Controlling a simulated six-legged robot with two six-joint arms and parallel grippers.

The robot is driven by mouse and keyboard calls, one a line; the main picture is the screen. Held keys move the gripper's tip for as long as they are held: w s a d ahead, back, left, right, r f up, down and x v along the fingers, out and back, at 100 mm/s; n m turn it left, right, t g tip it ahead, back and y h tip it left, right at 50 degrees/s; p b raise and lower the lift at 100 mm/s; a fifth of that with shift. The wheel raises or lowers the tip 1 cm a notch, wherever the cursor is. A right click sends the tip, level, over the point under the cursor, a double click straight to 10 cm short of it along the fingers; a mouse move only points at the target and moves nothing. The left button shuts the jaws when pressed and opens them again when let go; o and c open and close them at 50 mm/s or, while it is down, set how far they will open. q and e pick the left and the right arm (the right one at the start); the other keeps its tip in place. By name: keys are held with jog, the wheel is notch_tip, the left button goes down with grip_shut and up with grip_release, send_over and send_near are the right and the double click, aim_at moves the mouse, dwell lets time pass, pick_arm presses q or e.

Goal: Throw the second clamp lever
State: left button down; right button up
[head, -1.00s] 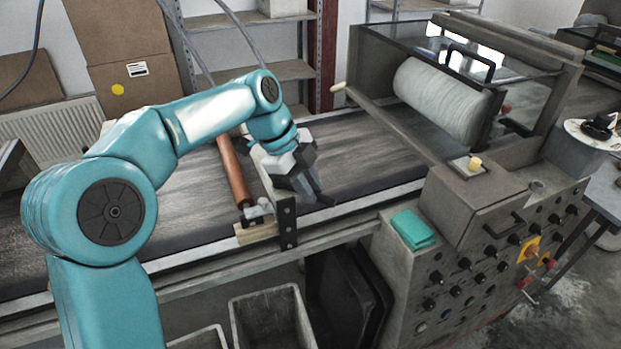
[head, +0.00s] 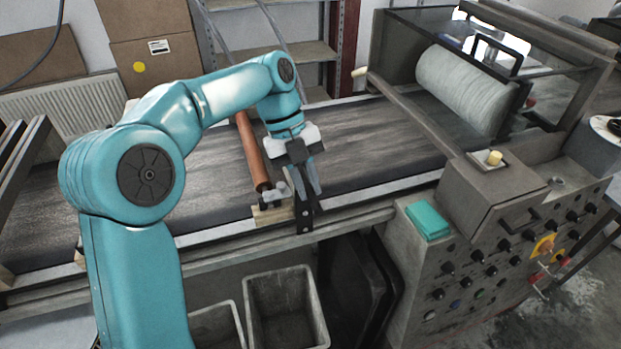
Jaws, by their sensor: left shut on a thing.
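My left gripper (head: 310,187) points down at the near rail of the conveyor, just above a dark upright bracket (head: 304,216). Its fingers are shut on the clamp lever, which they mostly hide. Left of the bracket, a small grey clamp part (head: 274,194) sits on a pale wooden block (head: 270,216). The copper-coloured roller (head: 252,152) runs from there back across the dark belt (head: 372,140). A second lever cannot be made out clearly. My right gripper is out of view.
A long bar (head: 415,112) slants beside the white drum (head: 465,88). Grey bins (head: 283,300) stand below the rail.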

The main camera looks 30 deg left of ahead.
pick_arm(q)
jog(key=shift+s+f, duration=0.1)
jog(key=shift+s, duration=0.05)
dwell(0.3)
jog(key=c, duration=1.1)
grip_release()
jog(key=shift+o, duration=0.2)
jog(key=shift+a+r, duration=0.1)
jog(key=shift+r, duration=0.1)
jog(key=p+v, duration=0.7)
jog(key=v, duration=0.9)
